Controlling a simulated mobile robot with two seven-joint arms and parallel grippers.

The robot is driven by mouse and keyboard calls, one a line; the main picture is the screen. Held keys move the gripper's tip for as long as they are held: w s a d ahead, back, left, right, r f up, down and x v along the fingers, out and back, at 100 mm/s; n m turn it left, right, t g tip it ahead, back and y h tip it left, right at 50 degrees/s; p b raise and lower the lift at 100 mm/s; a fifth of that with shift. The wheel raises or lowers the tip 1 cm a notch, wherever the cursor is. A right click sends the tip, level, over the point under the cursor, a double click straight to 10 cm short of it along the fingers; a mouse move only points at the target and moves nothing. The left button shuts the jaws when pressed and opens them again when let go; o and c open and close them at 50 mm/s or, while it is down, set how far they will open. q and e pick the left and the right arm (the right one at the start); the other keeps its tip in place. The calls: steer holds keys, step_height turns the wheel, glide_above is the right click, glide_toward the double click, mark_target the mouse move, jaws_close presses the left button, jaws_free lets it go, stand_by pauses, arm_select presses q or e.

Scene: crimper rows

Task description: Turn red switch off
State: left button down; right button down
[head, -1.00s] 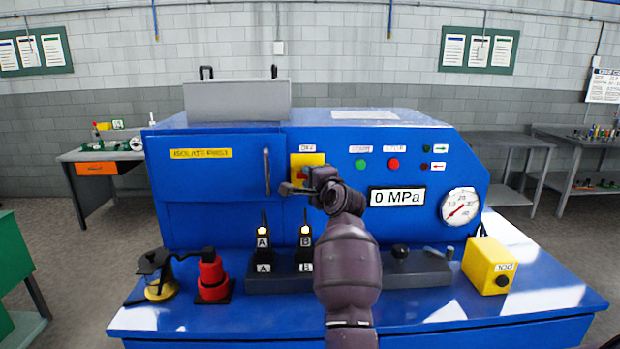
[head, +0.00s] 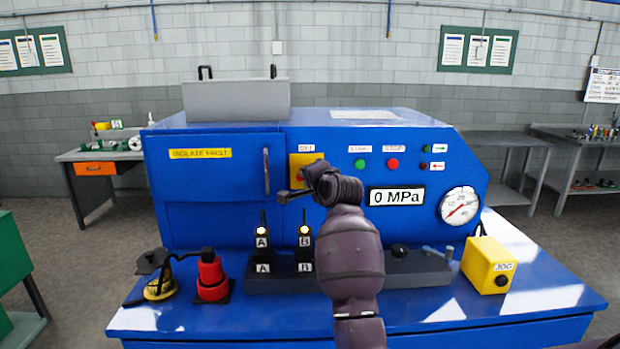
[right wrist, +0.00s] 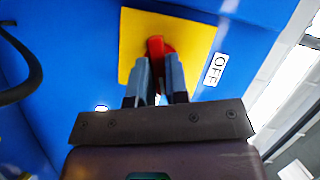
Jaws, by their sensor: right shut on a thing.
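The red switch (right wrist: 156,46) sits on a yellow plate (right wrist: 185,28) on the blue machine's front panel. In the right wrist view its red handle stands between the two fingers of my right gripper (right wrist: 160,72), which is shut on it. An "OFF" label (right wrist: 216,69) is beside the plate in that view. In the head view the yellow plate (head: 304,160) shows with the OFF label (head: 307,148) above it, and my right gripper (head: 298,192) covers most of the switch. My left gripper is not in view.
The blue machine (head: 215,195) has a gauge (head: 460,206), a "0 MPa" display (head: 397,196) and green and red buttons. A door handle (head: 266,171) is left of the plate. Lit A and B tools (head: 305,240), a red device (head: 211,275) and a yellow JOG box (head: 488,265) stand in front.

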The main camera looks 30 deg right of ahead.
steer(key=n+g+h, duration=0.1)
steer(key=n, duration=0.2)
steer(key=n+g+h, duration=0.1)
steer(key=n+g, duration=0.1)
steer(key=n, duration=0.1)
steer(key=n+g+h, duration=0.1)
steer(key=n+h, duration=0.1)
steer(key=n, duration=0.1)
steer(key=shift+w+a+r+n+g, duration=0.15)
steer(key=shift+a+r+n+g, duration=0.15)
steer(key=shift+n, duration=0.1)
stand_by(0.7)
steer(key=c, duration=1.1)
jaws_free()
steer(key=b+v, duration=0.1)
steer(key=v, duration=0.9)
steer(key=shift+s+a+b, duration=0.25)
steer(key=shift+b, duration=0.05)
